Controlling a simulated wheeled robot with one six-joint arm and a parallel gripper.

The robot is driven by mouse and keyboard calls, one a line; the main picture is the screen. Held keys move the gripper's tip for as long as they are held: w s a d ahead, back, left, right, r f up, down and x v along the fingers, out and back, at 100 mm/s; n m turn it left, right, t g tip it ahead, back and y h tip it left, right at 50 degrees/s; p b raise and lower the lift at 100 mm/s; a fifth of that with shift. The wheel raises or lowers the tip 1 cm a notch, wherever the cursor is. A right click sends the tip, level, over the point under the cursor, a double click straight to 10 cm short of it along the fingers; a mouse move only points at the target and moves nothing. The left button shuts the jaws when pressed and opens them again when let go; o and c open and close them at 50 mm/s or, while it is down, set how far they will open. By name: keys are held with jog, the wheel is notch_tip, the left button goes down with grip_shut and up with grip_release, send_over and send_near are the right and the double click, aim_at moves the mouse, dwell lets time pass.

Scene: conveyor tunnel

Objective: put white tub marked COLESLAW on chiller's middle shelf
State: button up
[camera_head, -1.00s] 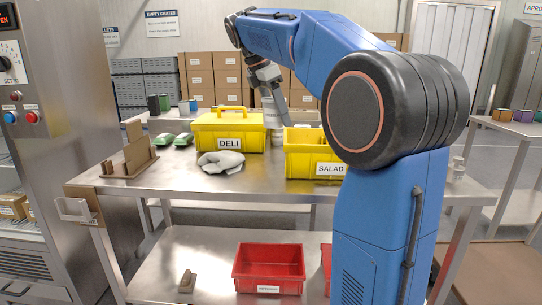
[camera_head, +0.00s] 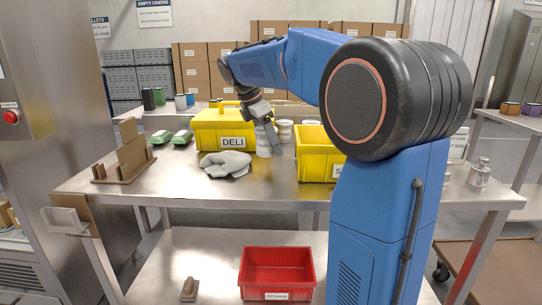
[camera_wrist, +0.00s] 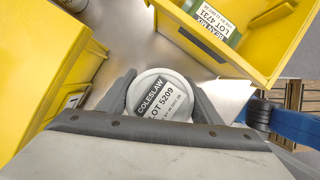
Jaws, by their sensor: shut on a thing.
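The white tub marked COLESLAW (camera_wrist: 160,100) sits between my gripper's fingers in the wrist view, its labelled lid facing the camera. My gripper (camera_wrist: 162,92) is shut on it. In the head view my gripper (camera_head: 270,138) points down at the white tub (camera_head: 263,143), between the yellow DELI box and the yellow SALAD crate; I cannot tell whether the tub touches the table. The steel chiller (camera_head: 45,165) stands at the left edge; its middle shelf is not clearly visible.
The DELI box (camera_head: 215,128) and SALAD crate (camera_head: 312,165) flank my gripper closely. A grey cloth (camera_head: 226,165), brown stand (camera_head: 128,155) and green packs (camera_head: 182,137) lie leftward. More white tubs (camera_head: 285,128) stand behind. The table's front (camera_head: 200,190) is clear.

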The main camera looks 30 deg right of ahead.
aim_at(270, 155)
jog(key=shift+f, duration=2.2)
jog(key=o, duration=0.9)
jog(key=shift+f, duration=0.15)
jog(key=o, duration=0.5)
jog(key=shift+c, duration=0.2)
